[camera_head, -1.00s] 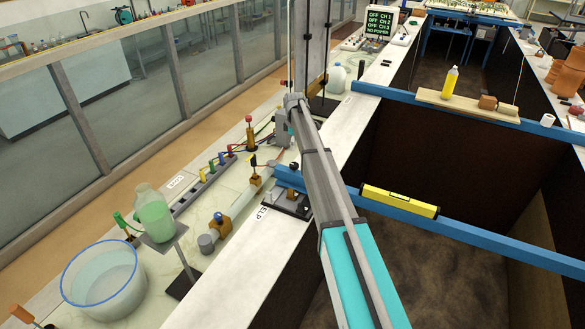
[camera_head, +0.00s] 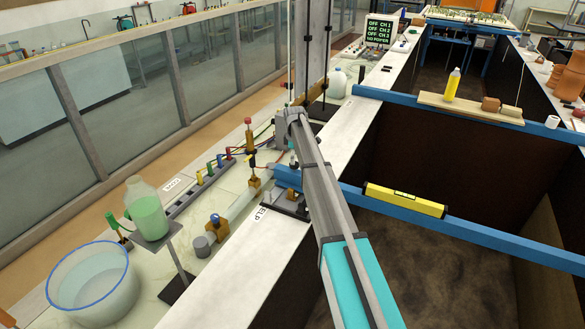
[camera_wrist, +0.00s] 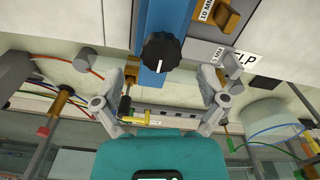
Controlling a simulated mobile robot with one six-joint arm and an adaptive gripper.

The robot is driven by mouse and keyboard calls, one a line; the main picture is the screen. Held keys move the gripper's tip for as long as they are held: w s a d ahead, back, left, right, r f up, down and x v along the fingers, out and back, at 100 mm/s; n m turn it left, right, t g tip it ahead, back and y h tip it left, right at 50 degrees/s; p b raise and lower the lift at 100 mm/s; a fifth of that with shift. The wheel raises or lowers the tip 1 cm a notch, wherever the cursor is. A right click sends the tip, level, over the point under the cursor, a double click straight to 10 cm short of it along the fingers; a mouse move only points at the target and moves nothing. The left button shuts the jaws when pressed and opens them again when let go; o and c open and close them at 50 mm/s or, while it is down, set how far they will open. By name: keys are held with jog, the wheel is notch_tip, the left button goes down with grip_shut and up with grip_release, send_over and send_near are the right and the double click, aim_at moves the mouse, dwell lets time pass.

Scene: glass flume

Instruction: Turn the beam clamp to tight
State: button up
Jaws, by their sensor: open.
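The clamp's black ribbed knob (camera_wrist: 161,52) sits on the blue beam (camera_wrist: 170,15) in the wrist view. A white mark on the knob points down in the picture, towards my gripper. My gripper (camera_wrist: 169,78) is open and empty, one finger to each side below the knob and apart from it. In the head view the blue beam (camera_head: 490,238) crosses the flume, and its left end rests on a dark clamp base (camera_head: 290,208) on the near white ledge. My arm covers part of that area, and my gripper is not clearly seen there.
A yellow level (camera_head: 404,200) lies on the beam. Brass fittings (camera_head: 217,228), a green flask (camera_head: 148,217) on a stand and a clear basin (camera_head: 88,285) stand left of the clamp. Labelled brass blocks (camera_wrist: 228,15) lie close right of the knob. Coloured cables run behind my fingers.

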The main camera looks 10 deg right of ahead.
jog(key=shift+f+b, duration=1.1)
jog(key=shift+f, duration=0.3)
